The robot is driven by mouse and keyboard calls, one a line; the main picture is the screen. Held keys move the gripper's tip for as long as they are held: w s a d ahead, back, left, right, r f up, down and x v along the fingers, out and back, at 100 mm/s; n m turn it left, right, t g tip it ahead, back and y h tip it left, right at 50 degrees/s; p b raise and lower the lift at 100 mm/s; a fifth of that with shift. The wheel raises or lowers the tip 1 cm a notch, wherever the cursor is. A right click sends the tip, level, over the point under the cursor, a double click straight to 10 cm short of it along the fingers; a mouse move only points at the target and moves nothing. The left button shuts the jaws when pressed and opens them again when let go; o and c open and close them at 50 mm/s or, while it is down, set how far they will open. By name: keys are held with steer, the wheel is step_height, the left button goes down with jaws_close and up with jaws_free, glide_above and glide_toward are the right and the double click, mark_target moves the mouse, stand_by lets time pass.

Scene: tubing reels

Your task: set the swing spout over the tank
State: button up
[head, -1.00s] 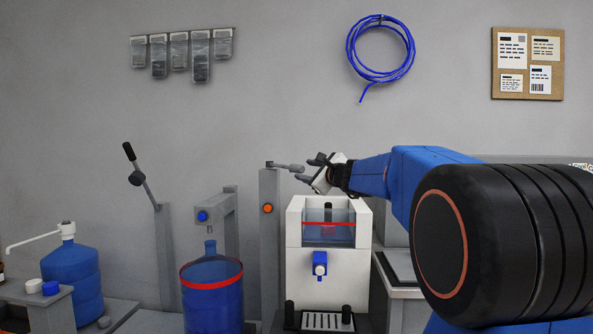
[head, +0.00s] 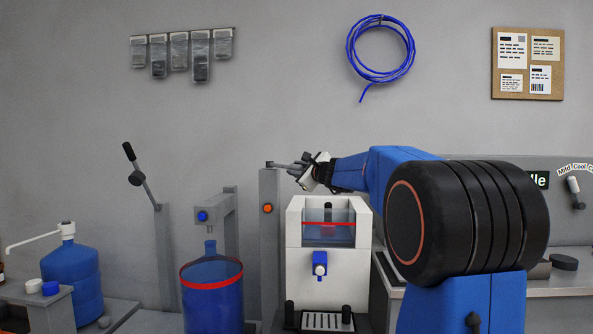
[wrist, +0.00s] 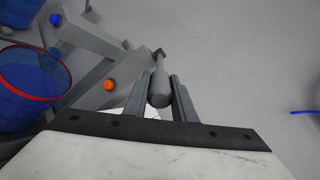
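The swing spout is a short grey bar (head: 281,165) on top of a tall grey post, pointing right toward the tank. The tank (head: 293,232) is a white box with a clear front window, a red line and blue water, standing right of the post. My gripper (head: 299,168) is at the spout's free end, above the tank's upper left corner. In the wrist view the spout's rounded grey end (wrist: 159,88) lies between my two fingers, with very little gap on either side. The fingers look spread around it; firm contact is not clear.
An orange button (head: 267,208) is on the post. A blue bottle with a red band (head: 212,290) stands left under a grey arm. A lever (head: 143,180) rises farther left. A blue tap (head: 319,262) is on the tank's front. A counter lies right, partly behind my arm.

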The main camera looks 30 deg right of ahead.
jaws_close()
steer(key=shift+d, duration=0.15)
